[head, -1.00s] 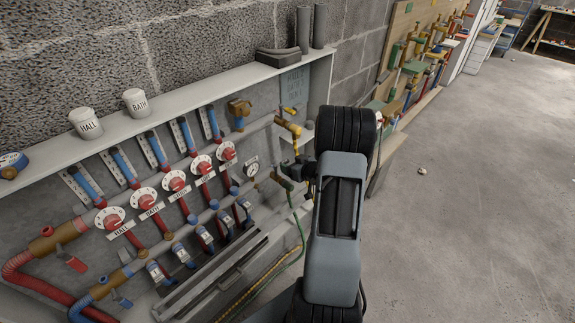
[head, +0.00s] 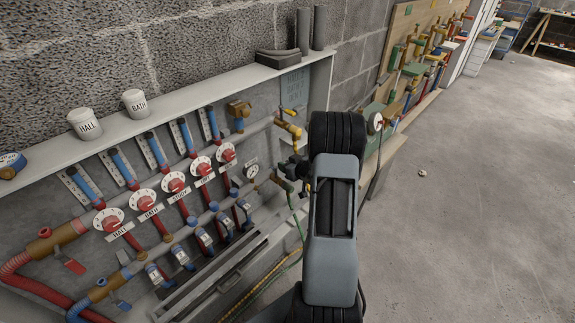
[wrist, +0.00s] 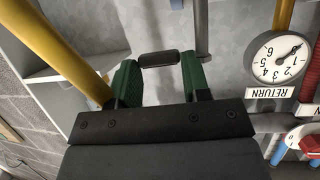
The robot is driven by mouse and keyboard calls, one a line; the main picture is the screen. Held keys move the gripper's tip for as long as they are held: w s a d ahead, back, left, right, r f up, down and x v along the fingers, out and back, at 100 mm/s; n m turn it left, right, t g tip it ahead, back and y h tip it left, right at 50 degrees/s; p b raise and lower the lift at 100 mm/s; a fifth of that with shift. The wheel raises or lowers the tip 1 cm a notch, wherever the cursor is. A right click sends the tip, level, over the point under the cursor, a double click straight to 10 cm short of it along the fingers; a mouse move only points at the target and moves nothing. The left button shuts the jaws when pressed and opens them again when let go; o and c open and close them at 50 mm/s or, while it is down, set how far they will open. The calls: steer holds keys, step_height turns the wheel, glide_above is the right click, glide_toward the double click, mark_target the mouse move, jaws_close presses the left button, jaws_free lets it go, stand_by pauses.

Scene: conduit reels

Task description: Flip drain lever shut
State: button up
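My gripper (wrist: 160,82) shows its two green fingers apart in the wrist view, above its black palm bar. A short dark rounded bar (wrist: 158,59) spans the space between the fingertips. It looks like the grip of a lever, but its shaft is hidden, and I cannot tell if the fingers touch it. In the head view, my arm hides most of the gripper at the manifold's right end. A brass fitting with a yellow handle (head: 289,112) stands at the upper pipe end.
The RETURN gauge (wrist: 280,60) is close by at the right in the wrist view. A yellow pipe or hose (wrist: 62,48) passes close on the left. Red dials (head: 201,166) and pipes fill the cabinet.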

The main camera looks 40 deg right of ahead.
steer(key=c, duration=0.3)
steer(key=n+y+p, duration=0.1)
steer(key=y+p, duration=0.1)
steer(key=shift+w+d+n+p, duration=0.15)
steer(key=shift+w+n+p, duration=0.15)
steer(key=shift+w+n, duration=0.1)
steer(key=shift+c, duration=0.2)
steer(key=o, duration=0.9)
steer(key=shift+s, duration=0.1)
steer(key=p+v, duration=0.1)
steer(key=v, duration=1.2)
steer(key=shift+s+d+r+p, duration=0.15)
steer(key=shift+s+r+p, duration=0.1)
steer(key=shift+r+p, duration=0.1)
